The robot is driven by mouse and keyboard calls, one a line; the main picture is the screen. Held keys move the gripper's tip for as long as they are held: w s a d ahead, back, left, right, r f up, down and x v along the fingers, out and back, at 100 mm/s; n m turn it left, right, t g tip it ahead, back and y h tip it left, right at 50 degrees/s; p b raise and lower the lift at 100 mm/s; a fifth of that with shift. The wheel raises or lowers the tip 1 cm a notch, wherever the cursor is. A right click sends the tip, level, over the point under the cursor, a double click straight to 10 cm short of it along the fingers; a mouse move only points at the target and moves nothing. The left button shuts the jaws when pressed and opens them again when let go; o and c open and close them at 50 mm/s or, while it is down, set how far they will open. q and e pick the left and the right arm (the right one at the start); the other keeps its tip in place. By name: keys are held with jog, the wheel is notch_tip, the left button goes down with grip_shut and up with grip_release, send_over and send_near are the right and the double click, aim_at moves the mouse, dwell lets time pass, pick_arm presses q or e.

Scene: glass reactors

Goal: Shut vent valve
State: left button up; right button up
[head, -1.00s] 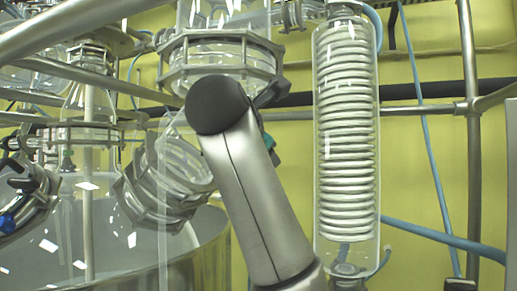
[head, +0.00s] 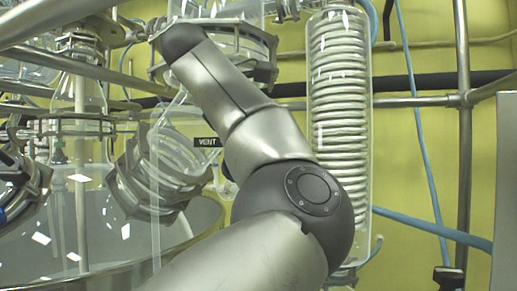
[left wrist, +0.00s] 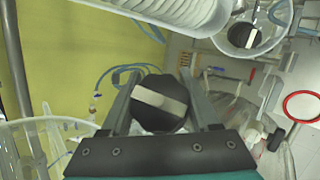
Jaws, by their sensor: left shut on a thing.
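In the left wrist view, my left gripper (left wrist: 160,84) is shut on a round black knob (left wrist: 159,117) with a pale bar across its face. One finger lies on each side of the knob. In the head view, an arm of mine crosses the middle and its gripper is not visible there. A black label reading VENT (head: 207,142) hangs just left of that arm. The valve near the label is mostly hidden. My right gripper is in neither view.
A glass coil condenser (head: 340,110) stands right of the arm. A flanged glass vessel neck (head: 150,175) and a large glass vessel (head: 110,225) are at left. A second black knob (left wrist: 242,36) shows in the left wrist view. Metal rails (head: 462,130) frame the scene.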

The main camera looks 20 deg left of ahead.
pick_arm(q)
jog(key=shift+s+f+m+g+p, duration=0.1)
jog(key=shift+s+m+g+p, duration=0.15)
jog(key=shift+m+g, duration=0.55)
jog(key=shift+s+f+m+g+p, duration=0.1)
jog(key=shift+m+g+p, duration=0.15)
jog(key=shift+m+g, duration=0.55)
jog(key=o, duration=1.4)
jog(key=shift+f, duration=0.1)
